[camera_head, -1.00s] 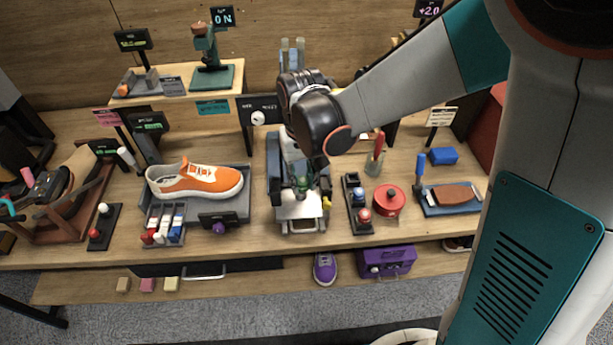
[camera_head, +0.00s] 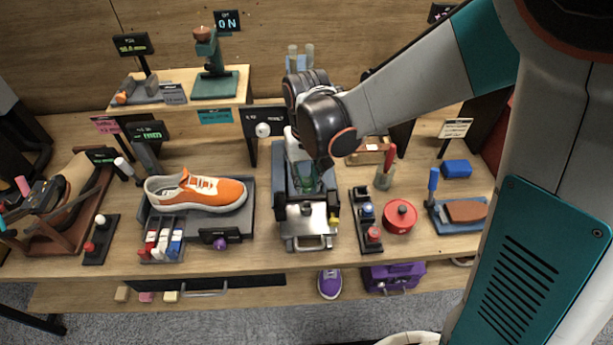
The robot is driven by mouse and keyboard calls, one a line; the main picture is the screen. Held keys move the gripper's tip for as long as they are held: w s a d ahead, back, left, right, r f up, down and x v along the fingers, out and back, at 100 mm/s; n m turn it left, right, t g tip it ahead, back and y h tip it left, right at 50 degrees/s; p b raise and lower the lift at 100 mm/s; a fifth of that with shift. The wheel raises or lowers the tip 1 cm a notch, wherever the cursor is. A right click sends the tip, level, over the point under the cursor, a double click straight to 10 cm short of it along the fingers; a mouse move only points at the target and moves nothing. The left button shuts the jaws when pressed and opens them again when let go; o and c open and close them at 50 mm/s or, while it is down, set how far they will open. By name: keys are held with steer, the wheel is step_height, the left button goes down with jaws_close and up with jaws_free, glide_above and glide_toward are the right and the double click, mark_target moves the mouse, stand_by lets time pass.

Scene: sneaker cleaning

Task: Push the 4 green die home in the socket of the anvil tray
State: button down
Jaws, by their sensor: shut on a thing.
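The anvil tray (camera_head: 293,227) is a bright metal plate with a front handle, at the front of a dark grey press-like machine (camera_head: 279,172) in the middle of the bench. My gripper (camera_head: 306,184) points down between the machine's sides, behind the bare front of the plate. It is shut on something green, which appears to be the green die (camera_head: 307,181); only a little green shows. A small dark round piece shows on the plate just in front of it. The socket and any number on the die cannot be made out, nor whether the die touches the tray.
A block with coloured pieces (camera_head: 364,212) and a red lidded pot (camera_head: 400,215) stand right of the machine. An orange sneaker (camera_head: 215,192) lies on a grey tray to the left.

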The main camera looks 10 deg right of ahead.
mark_target(306, 193)
steer(key=shift+f+b, duration=1.65)
steer(key=shift+f, duration=0.65)
steer(key=shift+f+b, duration=1.55)
steer(key=shift+f, duration=0.05)
steer(key=c, duration=1.2)
jaws_free()
steer(key=shift+c, duration=0.2)
